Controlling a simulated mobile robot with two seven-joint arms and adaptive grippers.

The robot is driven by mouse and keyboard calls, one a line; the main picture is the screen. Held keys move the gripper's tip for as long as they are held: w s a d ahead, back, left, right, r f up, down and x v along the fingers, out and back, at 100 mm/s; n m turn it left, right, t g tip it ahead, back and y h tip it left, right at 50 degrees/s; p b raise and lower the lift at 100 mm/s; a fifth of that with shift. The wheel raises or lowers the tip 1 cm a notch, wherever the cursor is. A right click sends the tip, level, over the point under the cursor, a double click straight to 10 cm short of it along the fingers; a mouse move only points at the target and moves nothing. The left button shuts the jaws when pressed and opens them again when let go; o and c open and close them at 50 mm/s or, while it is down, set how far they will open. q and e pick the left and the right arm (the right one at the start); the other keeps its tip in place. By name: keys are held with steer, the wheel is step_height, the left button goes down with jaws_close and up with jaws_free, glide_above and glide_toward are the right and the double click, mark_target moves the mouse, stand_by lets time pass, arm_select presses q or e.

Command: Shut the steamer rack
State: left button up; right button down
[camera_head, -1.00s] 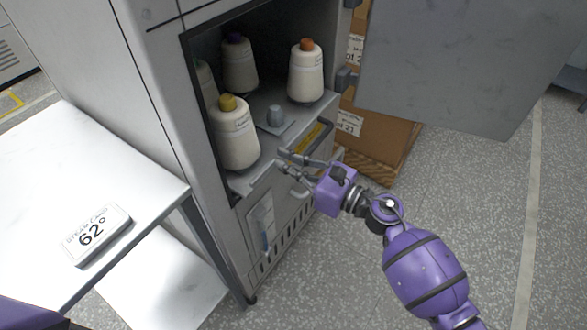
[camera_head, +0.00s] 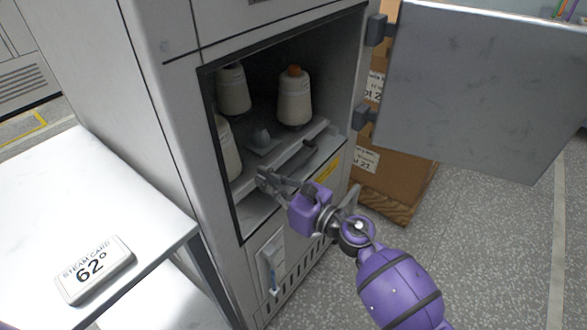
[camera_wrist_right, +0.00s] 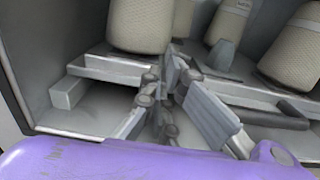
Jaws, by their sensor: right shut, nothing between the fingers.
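The steamer rack (camera_head: 318,128) is a grey shelf inside the open grey cabinet (camera_head: 180,105), its front edge near the opening. It carries white yarn cones, one with an orange tip (camera_head: 294,100), one at the back (camera_head: 233,92) and one partly hidden by the left frame (camera_head: 230,150). A dark bar handle (camera_head: 300,158) is on its front. My right gripper (camera_head: 262,178) is shut and empty at the rack's front edge, left of the handle. In the wrist view the shut fingers (camera_wrist_right: 168,72) are close to the rack edge (camera_wrist_right: 105,68); contact is unclear. My left gripper is out of view.
The cabinet door (camera_head: 475,90) stands wide open to the right. Cardboard boxes (camera_head: 380,165) on a pallet are behind it. A white table (camera_head: 60,200) with a card reading 62° (camera_head: 95,268) stands at the left. The floor at the right is clear.

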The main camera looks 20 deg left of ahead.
steer(key=shift+a+r, duration=0.1)
steer(key=v, duration=1.2)
